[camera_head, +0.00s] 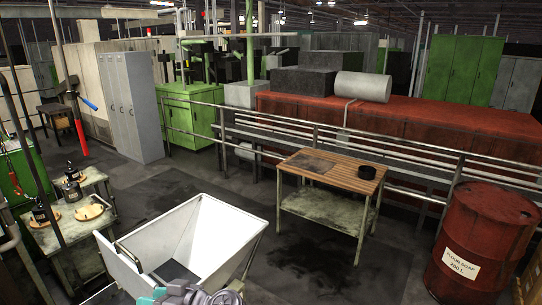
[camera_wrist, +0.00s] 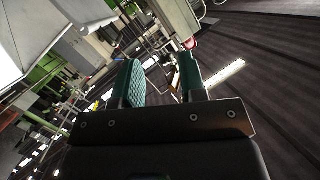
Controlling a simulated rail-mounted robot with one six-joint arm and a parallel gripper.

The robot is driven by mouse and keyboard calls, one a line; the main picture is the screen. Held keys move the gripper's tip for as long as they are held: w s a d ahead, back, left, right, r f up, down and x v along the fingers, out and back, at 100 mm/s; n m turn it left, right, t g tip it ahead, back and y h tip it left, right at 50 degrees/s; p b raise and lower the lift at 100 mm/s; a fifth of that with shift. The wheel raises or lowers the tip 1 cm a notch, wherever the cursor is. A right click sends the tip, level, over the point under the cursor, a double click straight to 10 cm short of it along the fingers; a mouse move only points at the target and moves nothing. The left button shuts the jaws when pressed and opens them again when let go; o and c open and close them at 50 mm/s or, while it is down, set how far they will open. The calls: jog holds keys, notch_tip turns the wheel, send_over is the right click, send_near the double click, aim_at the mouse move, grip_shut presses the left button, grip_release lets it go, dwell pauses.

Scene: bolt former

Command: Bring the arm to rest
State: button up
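My gripper (camera_wrist: 160,78) shows in the wrist view with its two green-padded fingers apart. I see only background between the fingers, so it is open and empty. In the head view, a grey and teal part of my arm shows at the bottom edge, in front of the white cart; the fingers cannot be made out there. The wrist view is tilted, with a dark ribbed surface on the right and the hall on the left.
A white open cart (camera_head: 168,226) stands close in front. A wood-topped table (camera_head: 312,167) with a dark round dish (camera_head: 367,172) stands right of it, before a railing. A red drum (camera_head: 483,235) is at the right. A small table (camera_head: 70,241) with bottles is at the left.

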jog(key=w+d+f+m+g+h+b, duration=0.3)
jog(key=d+f+h+b, duration=0.5)
jog(key=d+f, duration=0.95)
jog(key=w+d+f+m+h+b, duration=0.2)
jog(key=d+f+b, duration=0.3)
jog(key=d, duration=0.8)
jog(key=w+d+f+m+h+b, duration=0.2)
jog(key=d+f+m+h+b, duration=0.2)
jog(key=d+f, duration=0.5)
jog(key=d+m+h, duration=0.1)
jog(key=d, duration=0.3)
jog(key=shift+d+f+m+b, duration=0.2)
jog(key=shift+f+m+b, duration=0.1)
jog(key=shift+f+b, duration=0.05)
jog(key=shift+o, duration=0.4)
jog(key=shift+a, duration=0.1)
